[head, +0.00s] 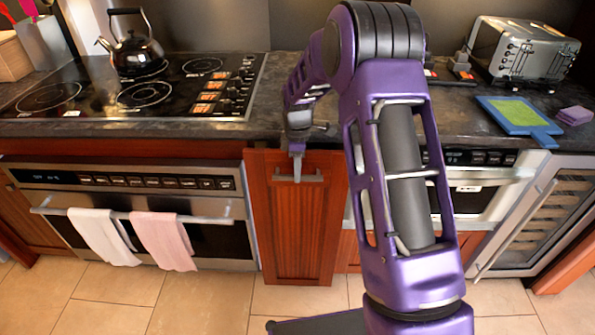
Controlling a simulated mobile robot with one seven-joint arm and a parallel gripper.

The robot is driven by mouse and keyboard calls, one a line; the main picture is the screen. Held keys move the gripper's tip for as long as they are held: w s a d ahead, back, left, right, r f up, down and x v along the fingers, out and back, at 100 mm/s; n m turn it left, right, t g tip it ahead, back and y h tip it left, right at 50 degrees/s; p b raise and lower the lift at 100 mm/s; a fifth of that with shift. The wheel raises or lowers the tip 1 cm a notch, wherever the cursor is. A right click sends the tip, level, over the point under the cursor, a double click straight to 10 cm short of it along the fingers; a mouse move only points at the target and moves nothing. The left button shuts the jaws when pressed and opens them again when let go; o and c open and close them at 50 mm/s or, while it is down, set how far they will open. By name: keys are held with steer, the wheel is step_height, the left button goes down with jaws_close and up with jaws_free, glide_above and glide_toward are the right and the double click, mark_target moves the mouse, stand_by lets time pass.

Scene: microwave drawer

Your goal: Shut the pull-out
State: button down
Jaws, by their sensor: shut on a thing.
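The pull-out (292,235) is a tall, narrow reddish wood front in the middle of the head view, below the counter, between the oven and the microwave drawer. It appears to stand somewhat forward of its neighbours, but how far is hard to tell. Its short grey bar handle (312,179) runs across near the top. My gripper (297,173) points down at the handle's middle, its fingers shut on it. My purple arm hides the area to the right of the pull-out.
The oven (200,238) on the left has towels on its rail. The microwave drawer (480,200) and a wine cooler (540,215) are on the right. Above are a cooktop (60,100) with a kettle (136,50), a toaster (522,50) and a blue-green board (518,115).

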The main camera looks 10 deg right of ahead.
steer(key=c, duration=0.9)
jaws_free()
steer(key=shift+r, duration=0.1)
step_height(320, 180, up, 17)
steer(key=shift+r+p, duration=0.2)
steer(key=shift+p, duration=0.85)
